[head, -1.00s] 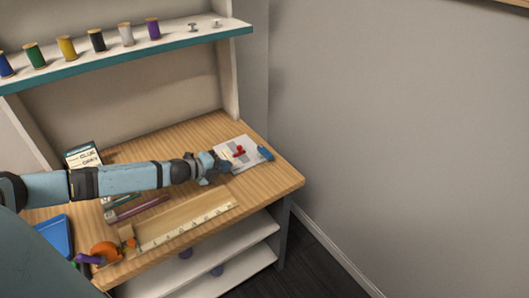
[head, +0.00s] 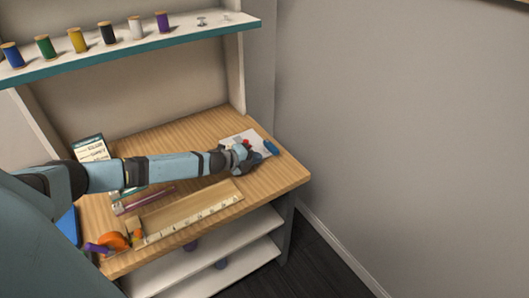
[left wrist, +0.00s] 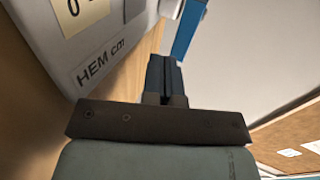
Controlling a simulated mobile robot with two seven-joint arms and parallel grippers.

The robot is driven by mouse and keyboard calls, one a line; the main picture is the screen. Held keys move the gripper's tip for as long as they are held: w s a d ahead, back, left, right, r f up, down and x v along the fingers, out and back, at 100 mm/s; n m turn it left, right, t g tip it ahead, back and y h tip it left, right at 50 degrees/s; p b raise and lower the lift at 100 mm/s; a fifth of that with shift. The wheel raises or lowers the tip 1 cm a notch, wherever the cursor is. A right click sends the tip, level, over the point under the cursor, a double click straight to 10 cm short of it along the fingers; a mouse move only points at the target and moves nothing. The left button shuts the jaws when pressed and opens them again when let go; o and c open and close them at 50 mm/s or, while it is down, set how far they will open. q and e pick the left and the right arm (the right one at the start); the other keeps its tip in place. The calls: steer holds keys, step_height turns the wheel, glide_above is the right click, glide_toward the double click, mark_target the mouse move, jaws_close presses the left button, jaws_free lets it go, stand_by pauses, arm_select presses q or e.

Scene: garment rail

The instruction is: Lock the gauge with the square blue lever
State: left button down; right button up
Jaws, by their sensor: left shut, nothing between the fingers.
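The gauge (head: 232,137) is a pale plate on the right end of the desk, with a red part (head: 246,142) partly hidden by my arm. In the left wrist view its pale body (left wrist: 88,40) carries the words "HEM cm". The square blue lever (head: 270,147) is at the gauge's right side; it also shows as a blue bar (left wrist: 189,28) at the top of the left wrist view. My left gripper (head: 250,156) is over the gauge's near side. Its fingers (left wrist: 164,70) are together and empty, just short of the lever in the picture; contact is unclear.
A shelf (head: 130,46) with several thread spools runs above. The wall is close on the right.

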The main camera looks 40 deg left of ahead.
mark_target(271, 147)
arm_select(q)
steer(key=w, duration=0.2)
steer(key=w+d, duration=0.1)
steer(key=shift+d+r, duration=0.1)
steer(key=shift+r, duration=0.3)
steer(key=shift+w+d, duration=0.1)
steer(key=shift+w, duration=0.15)
arm_select(e)
steer(key=shift+s+a+f, duration=0.15)
steer(key=shift+s+a, duration=0.05)
steer(key=shift+s, duration=0.25)
steer(key=shift+w+d, duration=0.15)
